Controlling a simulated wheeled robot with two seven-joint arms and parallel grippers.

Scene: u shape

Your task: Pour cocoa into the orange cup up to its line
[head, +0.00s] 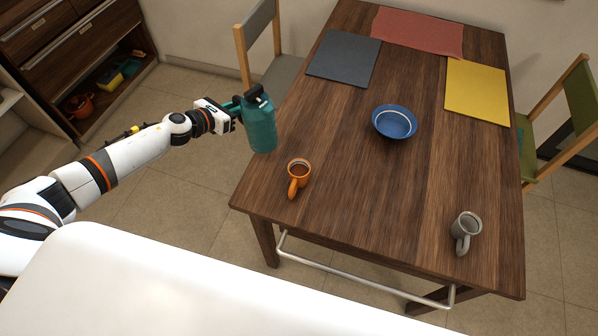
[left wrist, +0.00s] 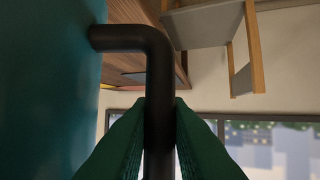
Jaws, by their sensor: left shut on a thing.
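The orange cup (head: 299,172) stands upright near the table's front left corner, its handle toward me. Brown shows inside it; its line and exact level cannot be made out. A teal jug (head: 260,122) with a dark top is upright at the table's left edge, behind and left of the cup. My left gripper (head: 236,108) is shut on the jug's dark handle. In the left wrist view the fingers (left wrist: 160,130) close around the black handle (left wrist: 158,80), with the teal jug wall (left wrist: 45,80) at the left. My right gripper is not in view.
The wooden table (head: 340,210) also carries a blue bowl (head: 394,122), a grey mug (head: 465,231) at front right, and grey (head: 344,57), red (head: 418,32) and yellow (head: 477,91) mats. A metal rail (head: 360,270) runs along the front. Chairs stand left and right.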

